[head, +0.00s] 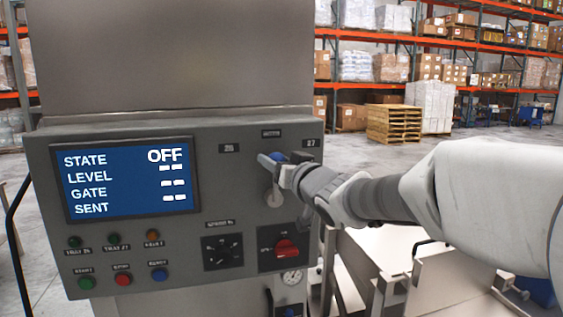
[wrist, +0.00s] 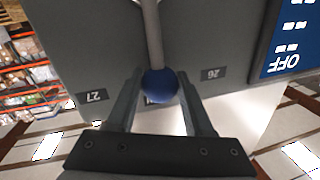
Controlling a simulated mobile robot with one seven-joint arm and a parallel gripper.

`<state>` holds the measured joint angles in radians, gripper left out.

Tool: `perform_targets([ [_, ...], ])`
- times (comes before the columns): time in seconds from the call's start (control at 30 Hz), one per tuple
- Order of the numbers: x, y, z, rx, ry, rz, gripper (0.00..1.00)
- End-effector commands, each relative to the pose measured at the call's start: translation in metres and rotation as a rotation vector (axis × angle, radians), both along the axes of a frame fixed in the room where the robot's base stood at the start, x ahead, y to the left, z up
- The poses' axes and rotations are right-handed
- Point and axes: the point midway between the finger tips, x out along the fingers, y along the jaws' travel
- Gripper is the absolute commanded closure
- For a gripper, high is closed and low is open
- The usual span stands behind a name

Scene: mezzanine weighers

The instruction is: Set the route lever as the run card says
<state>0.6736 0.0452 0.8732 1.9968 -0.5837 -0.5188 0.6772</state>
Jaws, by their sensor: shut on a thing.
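The route lever (wrist: 152,38) has a grey shaft and a blue ball knob (wrist: 160,86). It stands about upright, between the label 27 (wrist: 96,95) and the label 26 (wrist: 212,74). In the head view the lever's round pivot (head: 273,197) is on the right part of the panel. My gripper (wrist: 160,92) is shut on the knob, one finger on each side; it also shows in the head view (head: 276,162), hiding much of the lever. The label behind the knob is mostly hidden. I see no run card in either view.
The grey panel carries a blue screen (head: 128,178) reading STATE OFF, with dashes for the other lines. Below are several lamps and buttons, a black dial (head: 222,251) and a red rotary switch (head: 286,248). Metal frames stand at the lower right; pallets and racks are far behind.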

Motion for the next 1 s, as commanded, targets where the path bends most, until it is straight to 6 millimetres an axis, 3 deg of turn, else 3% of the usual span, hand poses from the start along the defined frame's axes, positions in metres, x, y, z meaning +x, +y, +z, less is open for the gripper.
perform_targets([
  [0.47,-0.002,0.007,0.0,-0.057,-0.018,0.002,1.0],
  [1.0,-0.012,0.041,-0.011,-0.418,-0.125,0.003,1.0],
])
